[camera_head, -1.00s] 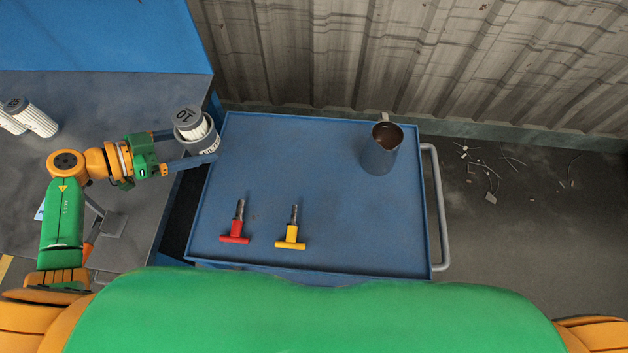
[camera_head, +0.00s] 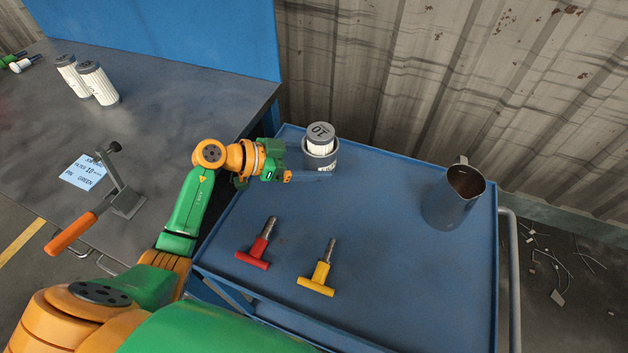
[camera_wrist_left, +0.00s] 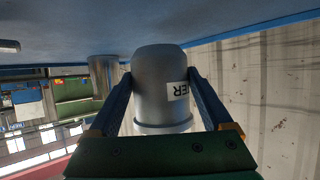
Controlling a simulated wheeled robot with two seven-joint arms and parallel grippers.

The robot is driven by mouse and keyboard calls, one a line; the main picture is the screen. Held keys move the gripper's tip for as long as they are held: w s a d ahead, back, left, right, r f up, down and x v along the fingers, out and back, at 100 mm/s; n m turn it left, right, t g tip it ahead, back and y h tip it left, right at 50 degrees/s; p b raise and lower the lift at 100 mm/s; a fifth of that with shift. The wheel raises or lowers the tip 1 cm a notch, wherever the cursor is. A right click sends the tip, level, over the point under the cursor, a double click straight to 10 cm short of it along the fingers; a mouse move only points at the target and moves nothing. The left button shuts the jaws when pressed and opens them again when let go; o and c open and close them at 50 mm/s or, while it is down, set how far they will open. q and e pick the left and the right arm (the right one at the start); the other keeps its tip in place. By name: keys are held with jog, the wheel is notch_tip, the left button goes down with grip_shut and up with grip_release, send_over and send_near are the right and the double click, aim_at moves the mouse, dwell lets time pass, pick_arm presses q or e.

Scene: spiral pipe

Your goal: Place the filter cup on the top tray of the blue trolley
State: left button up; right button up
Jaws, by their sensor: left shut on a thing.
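The filter cup (camera_head: 321,163) is a grey cup with a white filter marked 10 (camera_head: 320,138) standing in it. It is upright over the far left corner of the blue trolley's top tray (camera_head: 385,215). My left gripper (camera_head: 312,172) is shut on the cup from the left; its far finger is mostly hidden in the head view. In the left wrist view the picture is upside down and the cup (camera_wrist_left: 158,85) sits between both fingers. I cannot tell whether its base touches the tray. My right gripper is not in view.
A grey metal jug (camera_head: 452,200) stands at the tray's right. A red T-handled pin (camera_head: 258,248) and a yellow one (camera_head: 320,275) lie near its front left. A workbench (camera_head: 150,150) with white filters (camera_head: 98,84) and an orange-handled clamp (camera_head: 72,232) is left. The tray's middle is clear.

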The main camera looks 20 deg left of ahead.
pick_arm(q)
jog(key=f+b, duration=0.4)
jog(key=shift+d, duration=0.2)
jog(key=shift+b, duration=0.5)
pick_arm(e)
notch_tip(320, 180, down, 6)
pick_arm(q)
jog(key=shift+r+p, duration=0.35)
jog(key=shift+r, duration=0.05)
jog(key=o, duration=1.4)
jog(key=shift+f, duration=0.1)
jog(key=shift+o, duration=0.2)
jog(key=shift+a, duration=0.1)
jog(key=p+v, duration=0.6)
jog(key=v, duration=0.1)
jog(key=shift+r, duration=0.25)
jog(key=shift+s+a, duration=0.2)
jog(key=shift+s, duration=0.05)
jog(key=shift+f, duration=0.1)
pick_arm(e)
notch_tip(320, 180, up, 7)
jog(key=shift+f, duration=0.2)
pick_arm(q)
jog(key=shift+w, duration=0.1)
